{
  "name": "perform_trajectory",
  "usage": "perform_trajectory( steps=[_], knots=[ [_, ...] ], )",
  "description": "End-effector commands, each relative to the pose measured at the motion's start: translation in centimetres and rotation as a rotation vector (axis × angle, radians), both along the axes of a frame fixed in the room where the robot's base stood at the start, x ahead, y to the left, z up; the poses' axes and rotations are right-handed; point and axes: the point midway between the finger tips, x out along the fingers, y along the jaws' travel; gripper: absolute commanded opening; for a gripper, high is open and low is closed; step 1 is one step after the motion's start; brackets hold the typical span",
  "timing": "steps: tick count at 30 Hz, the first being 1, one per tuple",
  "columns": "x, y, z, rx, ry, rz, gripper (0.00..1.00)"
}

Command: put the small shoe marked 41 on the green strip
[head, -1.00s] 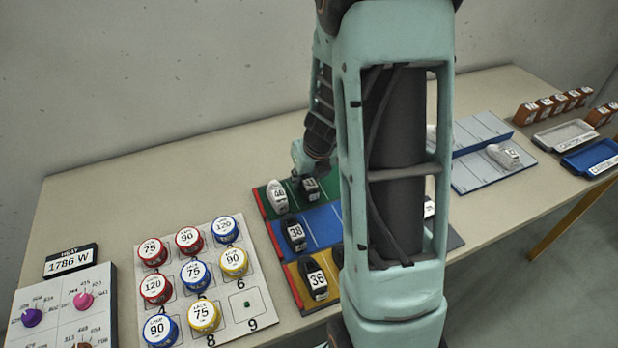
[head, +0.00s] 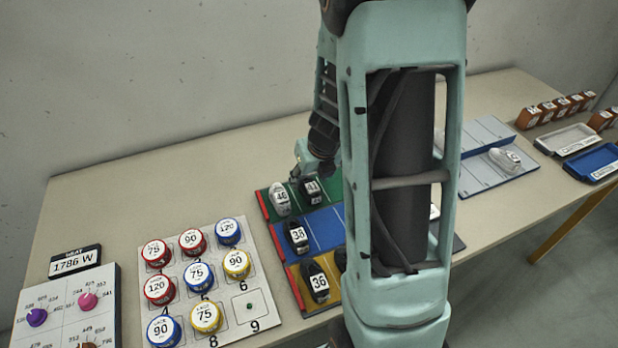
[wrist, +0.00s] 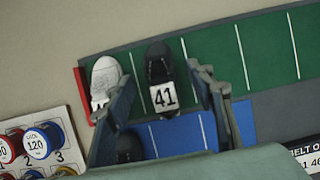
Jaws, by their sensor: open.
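The small black shoe marked 41 (wrist: 162,80) stands on the green strip (wrist: 213,57), its label end near the edge with the blue strip. It also shows in the head view (head: 312,188), beside a white shoe marked 46 (head: 280,199). My gripper (wrist: 160,84) is open above the green strip. In the wrist view its fingers appear on either side of the 41 shoe, with gaps between; whether they touch it or how high they are I cannot tell. In the head view my gripper (head: 318,172) is right behind the 41 shoe, and my arm hides the strips' right part.
Black shoes marked 38 (head: 297,236) on the blue strip and 36 (head: 316,282) on the yellow strip stand nearer. A board of lace tins (head: 200,275) lies to the left. A pale rack with a white shoe (head: 504,160) and trays (head: 598,162) stand right.

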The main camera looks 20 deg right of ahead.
Motion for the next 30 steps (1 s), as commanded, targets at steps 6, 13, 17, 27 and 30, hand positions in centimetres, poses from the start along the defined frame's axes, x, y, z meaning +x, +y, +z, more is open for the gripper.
perform_trajectory(
  steps=[6, 13, 17, 27, 30],
  knots=[
    [-1.8, 0.1, 5.5, -0.001, -0.004, 0.002, 0.49],
    [-3.3, 0.1, 8.5, 0.001, -0.002, 0.001, 0.49],
    [-3.7, 0.0, 9.2, 0.000, -0.001, 0.000, 0.49],
    [-3.8, 0.0, 9.3, 0.000, 0.000, -0.001, 0.49],
    [-3.8, 0.0, 9.3, 0.000, -0.001, -0.001, 0.49]
  ],
)
